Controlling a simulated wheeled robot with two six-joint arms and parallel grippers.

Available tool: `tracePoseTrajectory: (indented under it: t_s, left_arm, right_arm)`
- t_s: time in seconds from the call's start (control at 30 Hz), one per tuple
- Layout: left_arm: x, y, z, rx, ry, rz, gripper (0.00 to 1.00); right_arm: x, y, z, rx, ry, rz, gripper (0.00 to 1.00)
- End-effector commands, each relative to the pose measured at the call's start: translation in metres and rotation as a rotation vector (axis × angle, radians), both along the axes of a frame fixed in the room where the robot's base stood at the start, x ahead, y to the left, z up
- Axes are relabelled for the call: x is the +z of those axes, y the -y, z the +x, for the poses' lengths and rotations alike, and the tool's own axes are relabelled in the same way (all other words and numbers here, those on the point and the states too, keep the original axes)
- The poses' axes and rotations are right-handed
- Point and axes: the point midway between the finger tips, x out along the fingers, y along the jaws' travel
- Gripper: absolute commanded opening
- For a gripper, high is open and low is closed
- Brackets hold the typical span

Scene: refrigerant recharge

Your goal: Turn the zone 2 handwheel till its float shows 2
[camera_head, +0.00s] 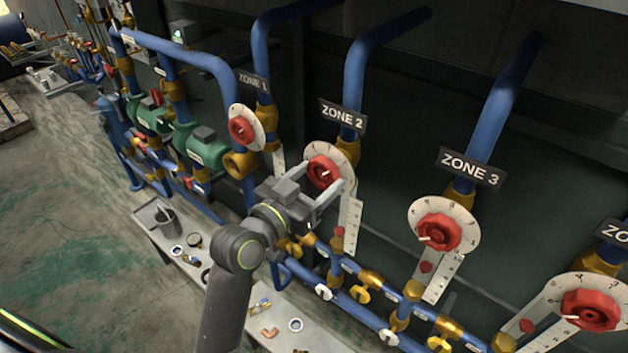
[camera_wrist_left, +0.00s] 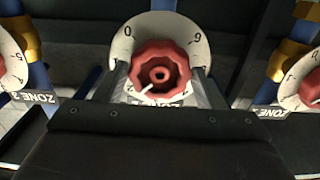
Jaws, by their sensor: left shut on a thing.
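The red zone 2 handwheel (camera_head: 322,171) sits on a round white dial below the ZONE 2 sign (camera_head: 342,117). My left gripper (camera_head: 325,186) is shut on this handwheel, one finger on each side of it. In the left wrist view the handwheel (camera_wrist_left: 160,72) lies between the two fingers, with a white pointer mark at its lower left. Below the dial hangs a white scale (camera_head: 350,218) with a red float (camera_head: 340,231) near its lower part. The float's reading is too small to tell. My right gripper is not in view.
Similar red handwheels stand at zone 1 (camera_head: 241,130), at zone 3 (camera_head: 439,232) and at the far right (camera_head: 590,310). Blue pipes with brass fittings and small valves run below. A low bench (camera_head: 153,213) with loose parts stands under the pipes.

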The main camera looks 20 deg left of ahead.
Motion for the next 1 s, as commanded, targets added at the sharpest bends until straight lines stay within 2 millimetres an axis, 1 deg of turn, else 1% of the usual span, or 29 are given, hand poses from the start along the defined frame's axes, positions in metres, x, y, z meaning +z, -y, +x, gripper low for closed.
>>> tracePoseTrajectory:
  t_s: [0.23,0.53,0.8,1.0]
  left_arm:
    - [0.002,0.000,-0.001,0.001,-0.031,-0.085,0.36]
    - [0.001,0.000,-0.001,0.000,-0.036,-0.105,0.36]
    - [0.002,0.000,-0.001,0.001,-0.071,-0.200,0.36]
    - [0.001,0.000,-0.001,0.001,-0.073,-0.207,0.36]
  right_arm:
    - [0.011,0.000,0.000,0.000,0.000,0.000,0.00]
    - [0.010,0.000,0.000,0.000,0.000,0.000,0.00]
    - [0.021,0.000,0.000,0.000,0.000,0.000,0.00]
    - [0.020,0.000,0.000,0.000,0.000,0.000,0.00]
